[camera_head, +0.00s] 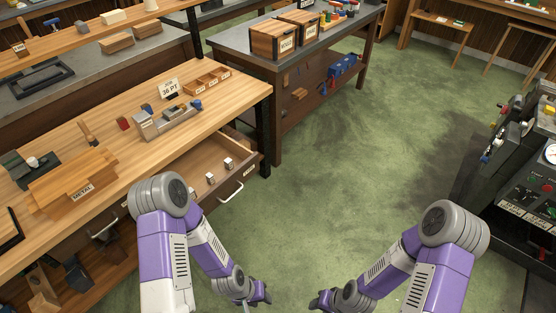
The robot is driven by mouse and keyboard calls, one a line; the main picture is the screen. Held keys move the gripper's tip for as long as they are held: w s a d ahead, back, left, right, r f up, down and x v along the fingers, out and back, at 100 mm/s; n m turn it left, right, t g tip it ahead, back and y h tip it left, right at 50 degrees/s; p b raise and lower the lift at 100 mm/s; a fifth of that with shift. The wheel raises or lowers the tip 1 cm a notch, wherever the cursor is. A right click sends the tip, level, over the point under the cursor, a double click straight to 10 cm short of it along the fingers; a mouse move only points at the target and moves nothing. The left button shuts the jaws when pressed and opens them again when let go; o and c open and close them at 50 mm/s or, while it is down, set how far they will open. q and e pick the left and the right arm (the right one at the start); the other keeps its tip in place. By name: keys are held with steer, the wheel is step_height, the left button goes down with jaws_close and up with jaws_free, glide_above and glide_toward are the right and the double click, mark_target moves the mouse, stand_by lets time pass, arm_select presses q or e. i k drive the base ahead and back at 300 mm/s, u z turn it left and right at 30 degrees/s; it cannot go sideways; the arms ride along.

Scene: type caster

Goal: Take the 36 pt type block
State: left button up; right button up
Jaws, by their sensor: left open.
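Small light blocks with dark marks lie in the open wooden drawer (190,172) under the left bench; one block (210,178) is near the middle and another block (228,163) is further right. I cannot read their sizes. A card reading "36 PT" (169,88) stands on the bench top above. My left gripper (262,293) is low over the floor, open and apart from the drawer. My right gripper (318,302) is opposite it at the bottom; its jaws are too small to judge.
The wooden bench (120,160) holds a metal device (167,120), a divided wooden tray (207,80) and a wooden box marked "METAL" (72,182). The drawer juts out with a metal handle (231,191). A dark machine (535,175) stands at right. Green floor (340,160) is clear between.

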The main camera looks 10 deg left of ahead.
mark_target(228, 162)
steer(key=z, duration=0.55)
steer(key=i, duration=2.6)
steer(key=u, duration=3.55)
